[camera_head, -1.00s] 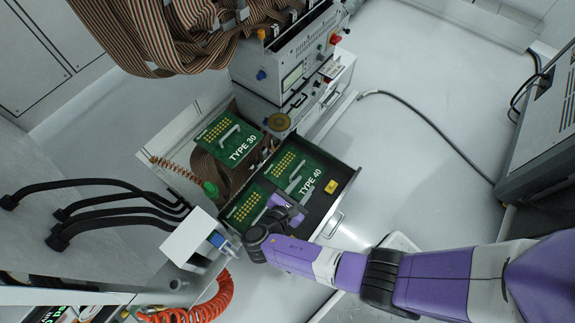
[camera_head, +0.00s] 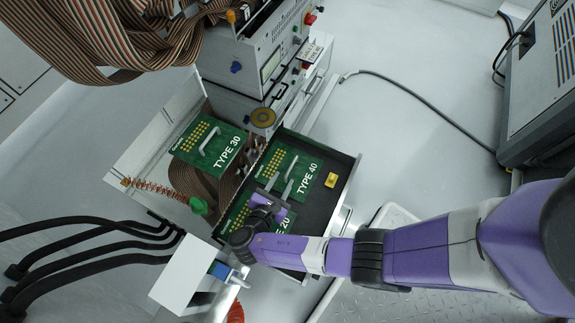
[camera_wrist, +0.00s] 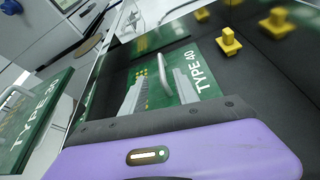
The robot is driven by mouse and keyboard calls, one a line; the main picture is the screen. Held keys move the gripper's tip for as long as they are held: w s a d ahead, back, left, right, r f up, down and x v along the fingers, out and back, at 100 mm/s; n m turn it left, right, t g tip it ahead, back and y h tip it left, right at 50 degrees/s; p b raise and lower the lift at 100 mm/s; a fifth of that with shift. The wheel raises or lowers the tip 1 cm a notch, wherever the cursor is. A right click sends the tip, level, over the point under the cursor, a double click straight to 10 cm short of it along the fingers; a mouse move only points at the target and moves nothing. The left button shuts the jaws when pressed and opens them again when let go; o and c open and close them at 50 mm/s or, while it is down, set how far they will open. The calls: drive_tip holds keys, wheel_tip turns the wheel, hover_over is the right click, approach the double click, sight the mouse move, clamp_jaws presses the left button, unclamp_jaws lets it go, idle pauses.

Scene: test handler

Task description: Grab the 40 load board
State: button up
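The green TYPE 40 load board (camera_head: 312,172) lies in the open dark drawer, with a pale handle on top. It also shows in the wrist view (camera_wrist: 209,88), with its handle upright near the middle. My gripper (camera_head: 279,184) is over the drawer at the near-left side of this board. In the wrist view its two grey fingers (camera_wrist: 158,88) are apart, with the handle seen between and beyond them. Nothing is held. The fingers hide part of the board, and I cannot tell their height above it. A TYPE 20 board (camera_head: 236,214) lies partly under my wrist.
A TYPE 30 board (camera_head: 222,140) with a handle is left of the drawer (camera_head: 345,185); it also shows in the wrist view (camera_wrist: 45,110). A yellow block (camera_head: 331,180) sits in the drawer, right of the TYPE 40 board. A tester box (camera_head: 245,75) stands behind. Black cables (camera_head: 90,235) run at left.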

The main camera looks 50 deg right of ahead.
sight(289, 171)
drive_tip(key=shift+d+f, duration=0.35)
drive_tip(key=shift+f, duration=0.25)
drive_tip(key=shift+b+x, duration=1.75)
drive_tip(key=shift+x, duration=1.8)
drive_tip(key=shift+r, duration=0.2)
clamp_jaws()
